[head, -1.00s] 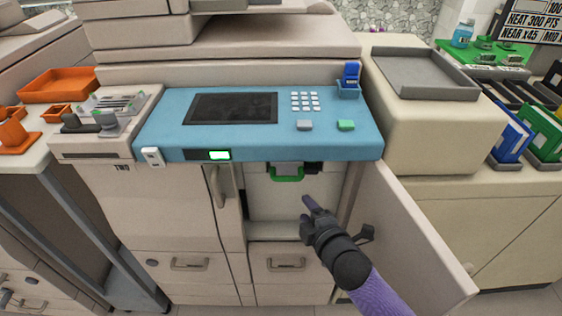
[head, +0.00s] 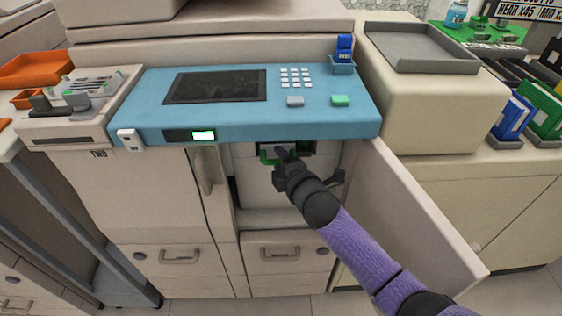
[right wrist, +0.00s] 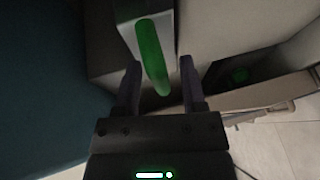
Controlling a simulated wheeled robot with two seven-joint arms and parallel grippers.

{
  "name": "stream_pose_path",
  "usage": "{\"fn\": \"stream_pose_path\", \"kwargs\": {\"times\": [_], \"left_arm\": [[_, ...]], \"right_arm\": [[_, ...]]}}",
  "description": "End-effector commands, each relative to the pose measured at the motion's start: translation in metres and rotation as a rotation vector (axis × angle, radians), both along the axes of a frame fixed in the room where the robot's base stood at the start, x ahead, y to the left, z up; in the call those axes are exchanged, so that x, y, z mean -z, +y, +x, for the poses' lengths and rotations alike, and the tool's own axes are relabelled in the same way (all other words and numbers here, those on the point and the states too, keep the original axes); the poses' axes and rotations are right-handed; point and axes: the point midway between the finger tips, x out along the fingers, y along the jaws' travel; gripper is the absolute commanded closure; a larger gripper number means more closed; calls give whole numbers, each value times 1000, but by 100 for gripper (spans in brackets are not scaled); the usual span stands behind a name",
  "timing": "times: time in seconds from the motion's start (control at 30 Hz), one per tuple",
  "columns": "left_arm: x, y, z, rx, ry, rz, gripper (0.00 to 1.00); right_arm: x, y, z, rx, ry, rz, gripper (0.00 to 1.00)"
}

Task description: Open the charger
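The copier's right-hand door (head: 410,215) stands open, showing a compartment under the blue control panel. At its top is a unit, perhaps the charger, with a green handle (head: 266,154), partly hidden by my right gripper (head: 284,154). In the right wrist view the handle is a green bar (right wrist: 152,58) on a grey block. The two fingers of my right gripper (right wrist: 160,75) are apart, with the lower end of the bar showing between them. I cannot tell whether they touch it. My left gripper is not in view.
The blue control panel (head: 240,122) overhangs the compartment just above my right gripper. The open door stands close to the right of my right arm. Closed drawers (head: 280,253) lie below.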

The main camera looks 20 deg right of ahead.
Motion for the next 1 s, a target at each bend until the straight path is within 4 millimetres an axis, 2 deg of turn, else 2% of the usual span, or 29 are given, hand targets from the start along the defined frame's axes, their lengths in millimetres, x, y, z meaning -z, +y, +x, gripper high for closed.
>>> {"fn": "stream_pose_path", "kwargs": {"times": [0.03,0.2,0.23,0.6,1.0], "left_arm": [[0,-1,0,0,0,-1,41],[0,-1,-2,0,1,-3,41],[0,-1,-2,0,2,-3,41],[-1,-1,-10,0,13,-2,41],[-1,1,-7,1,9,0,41]], "right_arm": [[0,0,0,0,0,0,60],[0,0,0,0,0,0,96],[0,0,0,0,0,0,100],[0,0,0,0,0,0,100],[1,0,0,0,1,0,100]]}}
